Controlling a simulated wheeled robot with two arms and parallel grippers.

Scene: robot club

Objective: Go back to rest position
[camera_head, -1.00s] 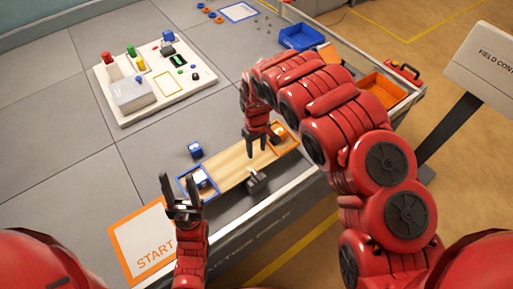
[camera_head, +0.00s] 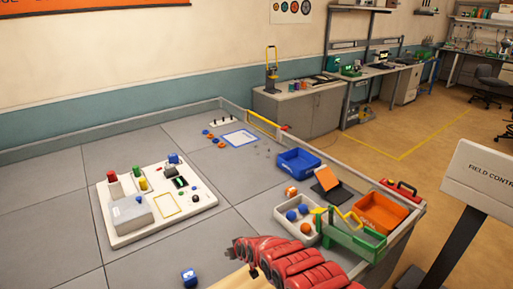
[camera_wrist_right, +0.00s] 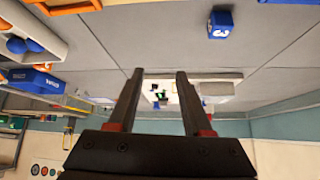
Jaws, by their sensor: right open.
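My right gripper (camera_wrist_right: 158,76) is open in the wrist view, its two dark fingers apart with nothing between them. In the head view, my red right arm (camera_head: 300,264) enters at the bottom, and I cannot make out its fingers clearly. A blue cube (camera_head: 189,277) lies on the grey field near the bottom edge; it also shows at the top of the wrist view (camera_wrist_right: 221,24), apart from the fingers. My left gripper is out of view.
A white board (camera_head: 158,226) with blocks and buttons lies on the field's left. At the right are a blue bin (camera_head: 298,163), a white tray of balls (camera_head: 285,229), a green frame (camera_head: 350,240) and an orange bin (camera_head: 380,212). A sign (camera_head: 490,185) stands right.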

